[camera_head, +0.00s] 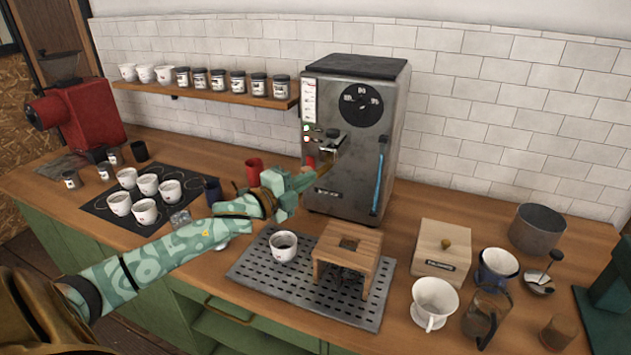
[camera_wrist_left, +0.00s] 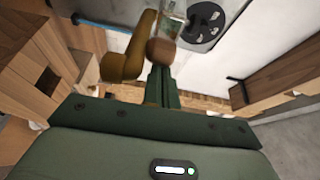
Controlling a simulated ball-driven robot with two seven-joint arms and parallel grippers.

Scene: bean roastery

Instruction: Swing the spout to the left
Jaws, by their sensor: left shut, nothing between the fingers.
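The brass spout (camera_head: 329,154) sticks out from the front of the grey machine (camera_head: 352,188). In the left wrist view the spout (camera_wrist_left: 125,66) is a bent brass piece just left of my fingertips, with a round brown knob (camera_wrist_left: 162,51) beside it at the finger ends. My left gripper (camera_head: 306,178) is raised in front of the machine, close to the spout, and partly covers the machine's lower front. In the left wrist view its fingers (camera_wrist_left: 160,74) are together and hold nothing. I cannot tell whether they touch the spout. My right gripper is not in view.
A slatted tray (camera_head: 262,285) with a cup (camera_head: 283,247) and a wooden stand (camera_head: 347,243) lies below the arm. Several cups stand on a dark mat (camera_head: 95,207) at left. A wooden box (camera_head: 441,250) and a white dripper (camera_head: 434,300) stand at right.

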